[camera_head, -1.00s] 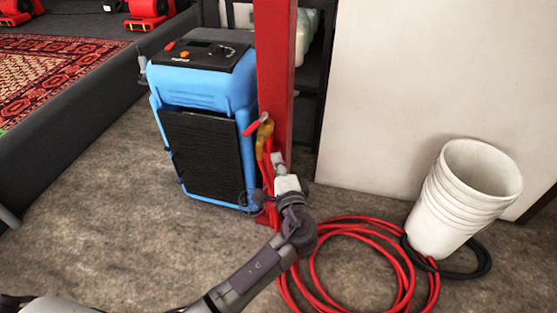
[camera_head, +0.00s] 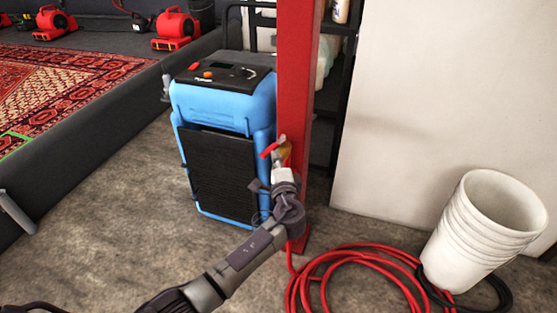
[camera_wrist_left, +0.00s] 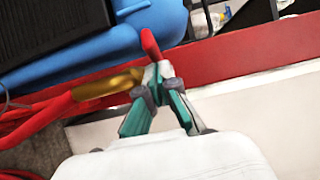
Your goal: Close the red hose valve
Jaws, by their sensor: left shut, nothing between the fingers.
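The red valve handle (camera_head: 270,149) sits on a brass valve body (camera_head: 286,155) on the red post. It slants down to the left in the head view. My left gripper (camera_head: 281,169) is just below the valve, partly covering it. In the left wrist view, the red handle (camera_wrist_left: 150,44) sticks out just beyond the fingertips of my left gripper (camera_wrist_left: 158,74), and the brass body (camera_wrist_left: 108,86) lies left of them. The fingers are shut with nothing between them. I cannot tell whether the fingertips touch the handle. My right gripper is not in view.
The red post (camera_head: 296,75) stands beside a blue machine (camera_head: 222,105). A coiled red hose (camera_head: 350,262) lies on the floor below, near white stacked buckets (camera_head: 485,230). A white panel (camera_head: 440,90) is at right. Floor at left is clear.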

